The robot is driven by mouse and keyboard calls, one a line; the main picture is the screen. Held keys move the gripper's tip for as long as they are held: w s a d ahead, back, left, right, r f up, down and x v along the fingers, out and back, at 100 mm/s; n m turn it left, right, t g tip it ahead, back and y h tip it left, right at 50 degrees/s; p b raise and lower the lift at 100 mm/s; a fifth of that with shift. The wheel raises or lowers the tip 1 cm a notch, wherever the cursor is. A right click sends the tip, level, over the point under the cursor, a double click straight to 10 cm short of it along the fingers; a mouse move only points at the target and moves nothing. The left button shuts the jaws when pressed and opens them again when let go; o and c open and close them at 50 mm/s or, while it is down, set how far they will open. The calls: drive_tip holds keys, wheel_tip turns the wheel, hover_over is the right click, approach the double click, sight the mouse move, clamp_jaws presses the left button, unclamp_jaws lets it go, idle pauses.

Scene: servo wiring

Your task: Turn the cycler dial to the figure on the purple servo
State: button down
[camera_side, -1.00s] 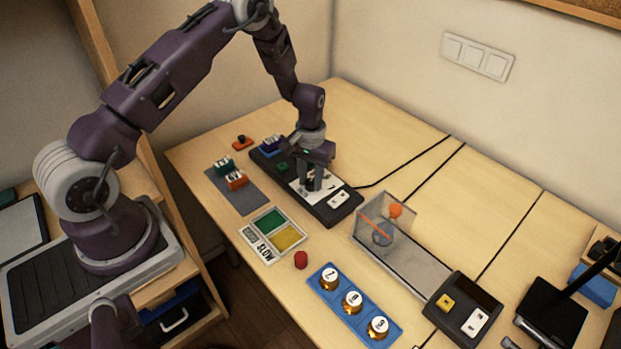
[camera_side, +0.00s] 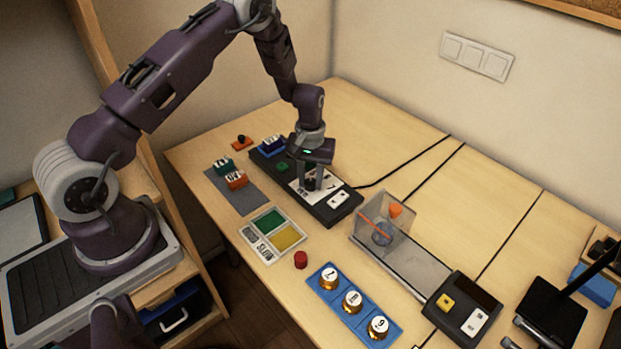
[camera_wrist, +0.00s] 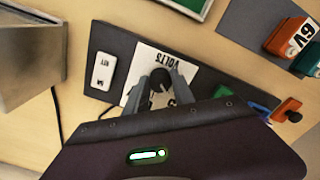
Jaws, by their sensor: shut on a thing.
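The cycler (camera_side: 335,208) is a long black box. Its dial (camera_wrist: 159,76) is a black knob on a white plate (camera_wrist: 141,60) marked VOLTS, seen upside down in the wrist view. My gripper (camera_side: 312,186) is over the plate, pointing down, its fingers shut on the knob, as the wrist view also shows (camera_wrist: 160,88). The fingers and hand hide part of the scale and the dial's pointing. A blue-purple servo (camera_side: 271,145) with a white label sits at the cycler's far left end; its figure is too small to read.
A teal servo (camera_side: 224,165) and an orange servo (camera_side: 237,181) stand on a grey mat; the orange label (camera_wrist: 305,29) reads 6V. A green-and-yellow tray (camera_side: 290,238), a red button (camera_side: 301,260) and a blue weight rack (camera_side: 329,298) lie in front. A clear box (camera_side: 398,215) stands right.

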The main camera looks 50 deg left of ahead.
sight(311, 182)
drive_tip(key=c, duration=1.1)
unclamp_jaws()
drive_tip(key=shift+o, duration=0.2)
wheel_tip(311, 182, up, 7)
drive_tip(key=shift+r, duration=0.1)
drive_tip(key=s+d+r+m+t, duration=0.15)
drive_tip(key=s+r, duration=0.25)
drive_tip(key=r, duration=0.4)
drive_tip(key=s+d+r+m+t, duration=0.1)
drive_tip(key=s+d+r, duration=0.2)
drive_tip(key=r, duration=0.5)
drive_tip(key=s+d+r+m+t, duration=0.15)
drive_tip(key=s+r, duration=0.25)
drive_tip(key=r, duration=0.4)
drive_tip(key=s+d+r+m, duration=0.1)
drive_tip(key=s+r, duration=0.1)
drive_tip(key=s, duration=0.7)
drive_tip(key=s+d+r+m+t, duration=0.1)
drive_tip(key=s+r+m, duration=0.1)
drive_tip(key=s, duration=0.6)
drive_tip(key=shift+s+d+t, duration=0.3)
drive_tip(key=shift+s+d, duration=0.05)
drive_tip(key=shift+d, duration=0.05)
